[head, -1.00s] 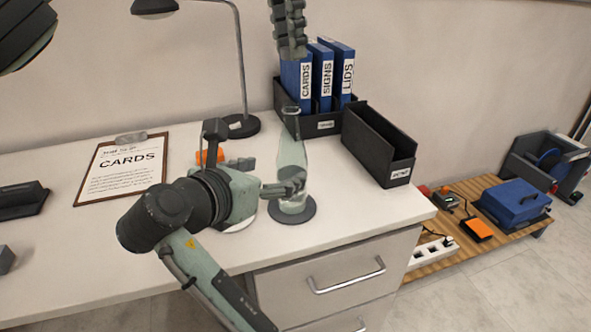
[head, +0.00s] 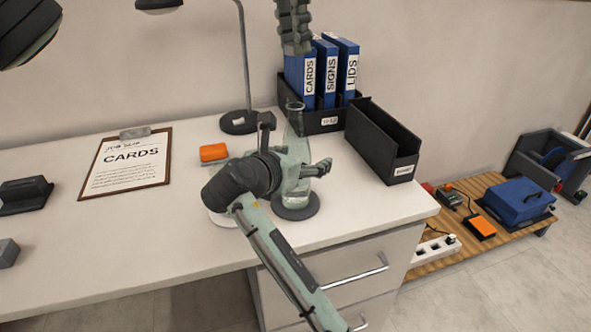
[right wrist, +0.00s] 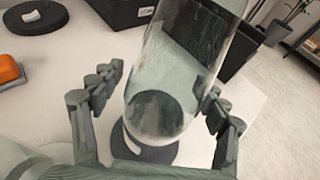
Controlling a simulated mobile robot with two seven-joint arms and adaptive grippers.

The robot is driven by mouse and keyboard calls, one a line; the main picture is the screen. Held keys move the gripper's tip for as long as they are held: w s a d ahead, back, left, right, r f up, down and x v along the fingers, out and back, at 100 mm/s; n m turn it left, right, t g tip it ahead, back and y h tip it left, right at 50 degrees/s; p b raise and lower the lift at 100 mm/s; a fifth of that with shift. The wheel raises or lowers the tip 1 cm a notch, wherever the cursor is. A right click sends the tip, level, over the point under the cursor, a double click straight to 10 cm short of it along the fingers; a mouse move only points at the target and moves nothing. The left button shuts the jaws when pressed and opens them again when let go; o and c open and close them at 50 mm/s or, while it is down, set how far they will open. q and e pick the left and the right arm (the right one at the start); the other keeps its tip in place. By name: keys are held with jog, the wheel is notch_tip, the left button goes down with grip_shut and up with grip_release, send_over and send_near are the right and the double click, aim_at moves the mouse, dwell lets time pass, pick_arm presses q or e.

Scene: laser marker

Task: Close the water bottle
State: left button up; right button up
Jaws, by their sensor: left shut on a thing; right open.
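The clear water bottle (head: 294,128) stands upright on a dark round pad (head: 296,209) on the desk, its narrow open mouth at the top. It fills the middle of the right wrist view (right wrist: 175,65). My right gripper (head: 312,168) is at the bottle's body, with its fingers (right wrist: 160,92) open and spread to either side of it; whether they touch the glass is unclear. My left gripper (head: 294,28) points down at the top of the head view, above the bottle in the picture. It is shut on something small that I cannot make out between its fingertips.
Behind the bottle stand blue binders (head: 326,72) in a black holder, with an empty black bin (head: 376,140) to the right. A lamp base (head: 238,123), an orange block (head: 213,153) and a clipboard (head: 127,165) lie left. The desk's front left is mostly clear.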

jog(key=shift+w+d+f, duration=0.1)
jog(key=shift+w, duration=0.2)
jog(key=shift+c, duration=0.3)
grip_shut()
dwell(0.5)
